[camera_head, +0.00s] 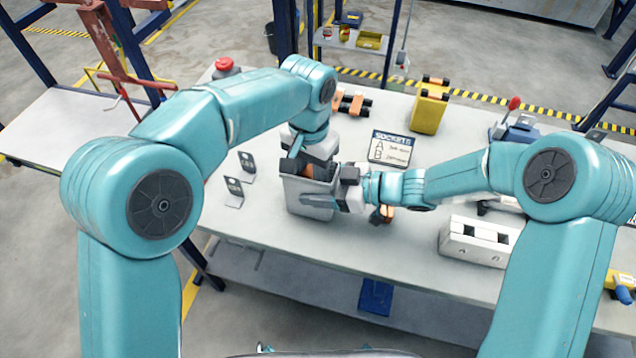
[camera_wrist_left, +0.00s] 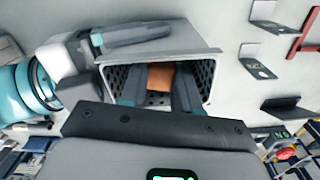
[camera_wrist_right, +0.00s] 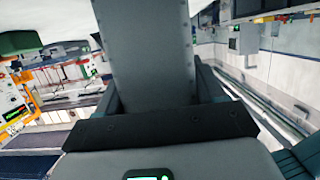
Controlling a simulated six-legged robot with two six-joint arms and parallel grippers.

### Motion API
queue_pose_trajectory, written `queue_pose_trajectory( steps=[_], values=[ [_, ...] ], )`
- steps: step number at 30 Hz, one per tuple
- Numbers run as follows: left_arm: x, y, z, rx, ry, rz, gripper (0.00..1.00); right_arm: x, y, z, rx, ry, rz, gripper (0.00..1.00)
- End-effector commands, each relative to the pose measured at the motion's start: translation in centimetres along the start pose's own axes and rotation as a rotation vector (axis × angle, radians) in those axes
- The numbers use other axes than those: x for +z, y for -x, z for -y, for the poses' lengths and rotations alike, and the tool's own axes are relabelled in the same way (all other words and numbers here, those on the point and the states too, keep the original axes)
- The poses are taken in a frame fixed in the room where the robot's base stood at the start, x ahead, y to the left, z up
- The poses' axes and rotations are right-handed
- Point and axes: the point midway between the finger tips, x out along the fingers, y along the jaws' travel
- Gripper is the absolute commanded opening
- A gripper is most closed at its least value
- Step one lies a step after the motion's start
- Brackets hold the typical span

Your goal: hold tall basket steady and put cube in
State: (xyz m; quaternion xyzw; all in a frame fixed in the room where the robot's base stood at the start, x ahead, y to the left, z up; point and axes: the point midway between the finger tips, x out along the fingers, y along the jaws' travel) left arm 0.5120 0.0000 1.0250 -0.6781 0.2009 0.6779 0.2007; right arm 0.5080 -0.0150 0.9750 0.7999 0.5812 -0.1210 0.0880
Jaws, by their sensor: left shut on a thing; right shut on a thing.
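The tall grey basket (camera_head: 310,198) stands on the table in front of me, with perforated inner walls in the left wrist view (camera_wrist_left: 204,80). My left gripper (camera_head: 305,166) points down at the basket mouth. It is shut on the orange-brown cube (camera_wrist_left: 160,76), which sits between its fingers inside the basket opening. My right gripper (camera_head: 348,184) comes from the right and is shut on the basket's wall at the rim. In the right wrist view, the grey basket wall (camera_wrist_right: 152,50) fills the space between its fingers. The basket's floor is mostly hidden.
Metal brackets (camera_head: 235,190) stand left of the basket. A sockets sign (camera_head: 390,148) and a yellow case (camera_head: 430,106) are behind it. A light grey block (camera_head: 478,241) lies to the right under my right arm. The table (camera_head: 300,245) is clear in front of the basket.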

Motion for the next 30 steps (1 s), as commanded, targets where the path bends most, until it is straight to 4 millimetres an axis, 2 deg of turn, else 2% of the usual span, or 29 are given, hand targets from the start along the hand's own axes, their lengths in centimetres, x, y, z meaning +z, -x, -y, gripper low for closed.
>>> queue_pose_trajectory(
  steps=[1,2,3,4,12,16,27,30],
  values=[
    [0.0,0.0,0.0,0.000,0.000,-0.001,0.00,0.1,0.0,0.0,-0.001,-0.001,0.002,0.31],
    [0.0,0.1,0.0,0.000,0.000,-0.001,0.41,0.1,0.0,0.0,-0.001,-0.001,0.002,0.31],
    [0.0,0.1,0.0,0.000,0.000,-0.001,0.54,0.1,0.0,0.0,-0.001,-0.001,0.002,0.31],
    [0.0,0.1,0.0,0.000,0.000,-0.001,0.61,0.1,0.0,0.0,-0.001,-0.001,0.002,0.31],
    [0.0,0.0,0.0,0.000,0.000,0.000,0.61,0.1,0.0,0.1,-0.001,-0.001,0.002,0.31],
    [-0.1,1.1,0.0,-0.001,0.001,-0.003,0.61,0.1,0.0,0.1,-0.001,-0.001,0.002,0.31],
    [-0.1,9.2,0.0,0.000,0.001,-0.005,0.61,0.1,0.0,0.1,-0.001,-0.001,0.002,0.31],
    [-0.1,10.7,0.0,0.000,0.000,-0.003,0.61,0.1,0.0,0.1,-0.001,-0.001,0.002,0.31]
  ],
)
